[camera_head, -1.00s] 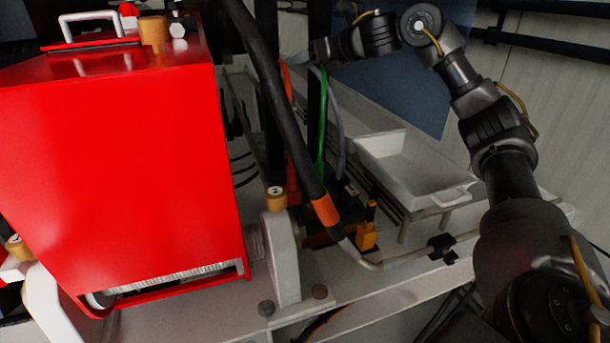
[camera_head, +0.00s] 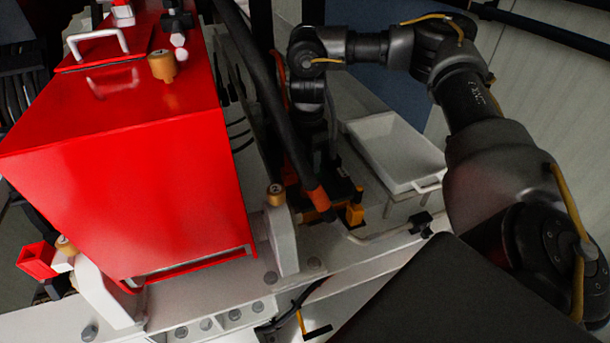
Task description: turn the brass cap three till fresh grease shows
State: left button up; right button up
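Three brass caps show. One brass cap (camera_head: 162,66) stands on top of the red housing (camera_head: 150,150). A second brass cap (camera_head: 275,194) sits on the white bearing block (camera_head: 284,240) right of the housing. A third brass cap (camera_head: 66,245) sits on a white block at the lower left. I cannot read clearly which is cap three, and no grease can be made out. My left gripper is out of view.
A black hose (camera_head: 262,90) with an orange sleeve runs down past the second cap. A white tray (camera_head: 395,150) stands on a rack at the right. A yellow-handled tool (camera_head: 302,322) hangs below the frame's front edge.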

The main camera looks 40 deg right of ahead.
notch_tip(320, 180, down, 11)
jog(key=shift+w+p, duration=0.15)
jog(key=shift+p, duration=0.45)
jog(key=shift+a, duration=0.1)
jog(key=c, duration=1)
